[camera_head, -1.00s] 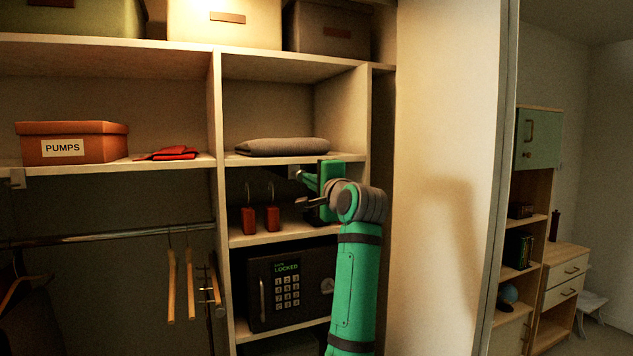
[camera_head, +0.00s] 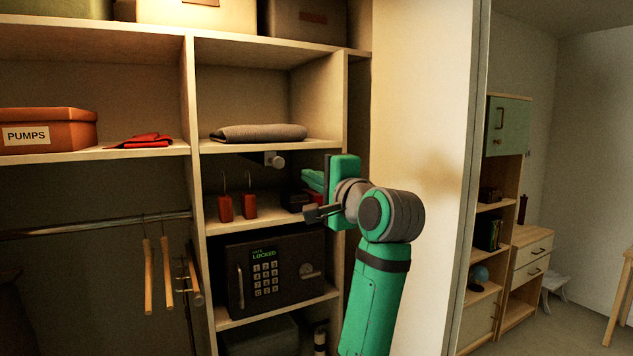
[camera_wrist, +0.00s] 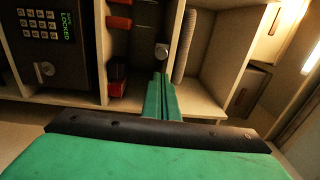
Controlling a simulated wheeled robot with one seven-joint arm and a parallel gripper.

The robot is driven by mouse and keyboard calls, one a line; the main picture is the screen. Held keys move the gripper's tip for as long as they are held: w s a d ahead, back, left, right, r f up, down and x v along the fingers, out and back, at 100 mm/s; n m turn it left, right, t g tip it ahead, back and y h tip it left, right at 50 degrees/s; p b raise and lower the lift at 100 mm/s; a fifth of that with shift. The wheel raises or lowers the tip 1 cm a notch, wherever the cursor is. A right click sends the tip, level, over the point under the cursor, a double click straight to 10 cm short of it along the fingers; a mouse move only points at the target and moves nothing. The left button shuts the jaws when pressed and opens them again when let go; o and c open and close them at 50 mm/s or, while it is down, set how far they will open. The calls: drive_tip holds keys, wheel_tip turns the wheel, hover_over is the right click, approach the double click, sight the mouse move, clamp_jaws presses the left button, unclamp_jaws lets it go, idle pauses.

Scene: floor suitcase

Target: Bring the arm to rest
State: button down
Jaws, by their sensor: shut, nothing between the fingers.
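My green arm rises at the right of the wardrobe in the head view and bends left at its grey wrist. My gripper (camera_head: 314,181) points toward the shelf compartment above the safe, partly hidden behind its own green body. In the wrist view the green fingers of my gripper (camera_wrist: 160,97) lie together, with nothing between them. They stand in front of the shelving and seem apart from it.
A black safe (camera_head: 270,275) reading "LOCKED" sits below two red tags or locks (camera_head: 225,208). A grey folded cloth (camera_head: 258,133) lies on the shelf above. An orange PUMPS box (camera_head: 70,132) and red cloth (camera_head: 145,141) are at left. Hangers (camera_head: 148,275) hang from the rail.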

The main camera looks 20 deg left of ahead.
drive_tip(key=w+d+f+m+t+h, duration=0.1)
drive_tip(key=w+d+f+h, duration=0.15)
drive_tip(key=f, duration=1.15)
drive_tip(key=w+d+f+t+h, duration=0.15)
drive_tip(key=d+f, duration=0.25)
drive_tip(key=f, duration=0.9)
drive_tip(key=s+d+f+n+h, duration=0.1)
drive_tip(key=s+d+f+h, duration=0.3)
drive_tip(key=f, duration=0.9)
drive_tip(key=s+d+f+h, duration=0.1)
drive_tip(key=s+d+f, duration=0.4)
drive_tip(key=f, duration=0.9)
drive_tip(key=s+d+f+n+h, duration=0.1)
drive_tip(key=s+d+f, duration=0.2)
drive_tip(key=s+f, duration=0.35)
drive_tip(key=s+d+f+n+h, duration=0.1)
drive_tip(key=s+d+f, duration=0.15)
drive_tip(key=s, duration=0.75)
drive_tip(key=s+d+f+n+h, duration=0.1)
drive_tip(key=s+d+f, duration=0.1)
drive_tip(key=s+f, duration=0.45)
drive_tip(key=s+d+r+n, duration=0.1)
drive_tip(key=s+r+n, duration=0.1)
drive_tip(key=s, duration=1)
drive_tip(key=s+d+r+n+h, duration=0.1)
drive_tip(key=s+r+n, duration=0.2)
drive_tip(key=s, duration=0.9)
drive_tip(key=shift+s+r+n+h, duration=0.3)
drive_tip(key=shift+r, duration=0.35)
